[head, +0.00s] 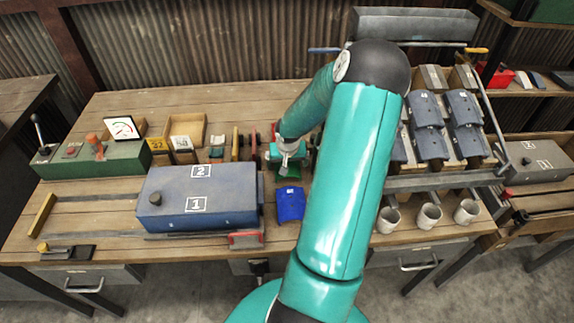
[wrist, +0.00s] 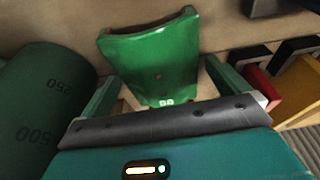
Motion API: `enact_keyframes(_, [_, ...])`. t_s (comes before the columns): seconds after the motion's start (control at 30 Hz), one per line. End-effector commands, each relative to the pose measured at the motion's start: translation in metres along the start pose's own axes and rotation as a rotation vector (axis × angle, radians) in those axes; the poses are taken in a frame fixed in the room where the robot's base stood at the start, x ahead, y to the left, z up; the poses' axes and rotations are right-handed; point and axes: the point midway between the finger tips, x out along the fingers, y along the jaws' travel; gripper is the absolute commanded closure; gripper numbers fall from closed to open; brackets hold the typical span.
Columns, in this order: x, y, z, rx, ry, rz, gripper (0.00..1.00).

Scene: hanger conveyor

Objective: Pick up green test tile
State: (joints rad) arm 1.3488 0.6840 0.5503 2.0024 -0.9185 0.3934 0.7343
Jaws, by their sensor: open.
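The green test tile (wrist: 152,60) is a curved green plate with small dark spots and a white mark at its near edge. In the wrist view it lies ahead of my gripper (wrist: 162,78), between the two fingers. The fingers are apart, with gaps showing beside the tile's near part. I cannot tell how far down they reach along it. In the head view a small piece of the green tile (head: 289,171) shows beneath my gripper (head: 287,160) on the bench. My wrist and arm hide much of that spot.
A blue tile (head: 291,204) lies nearer on the bench. A blue box marked 1 and 2 (head: 165,190) stands left of it. A green cylinder marked 250 and 500 (wrist: 40,105) stands close on the left in the wrist view. Red and yellow pieces (wrist: 262,84) are at right.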

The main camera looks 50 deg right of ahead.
Motion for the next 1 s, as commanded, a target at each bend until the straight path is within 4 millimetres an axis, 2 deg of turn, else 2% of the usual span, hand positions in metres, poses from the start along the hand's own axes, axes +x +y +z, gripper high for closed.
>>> enact_keyframes(0.07, [0.000,0.000,0.000,0.000,0.000,0.000,0.00])
enact_keyframes(0.3, [-0.001,0.000,0.000,0.000,0.000,0.000,0.47])
enact_keyframes(0.33, [-0.001,0.000,-0.001,0.000,0.001,0.000,0.49])
enact_keyframes(0.57, [-0.002,0.000,-0.001,0.000,0.001,0.000,0.49])
enact_keyframes(0.73, [-0.010,0.000,-0.004,0.001,0.003,0.001,0.49])
enact_keyframes(0.9, [-0.032,0.001,-0.010,0.001,0.004,0.001,0.49])
enact_keyframes(1.0, [-0.048,-0.001,-0.002,-0.001,0.003,0.002,0.49])
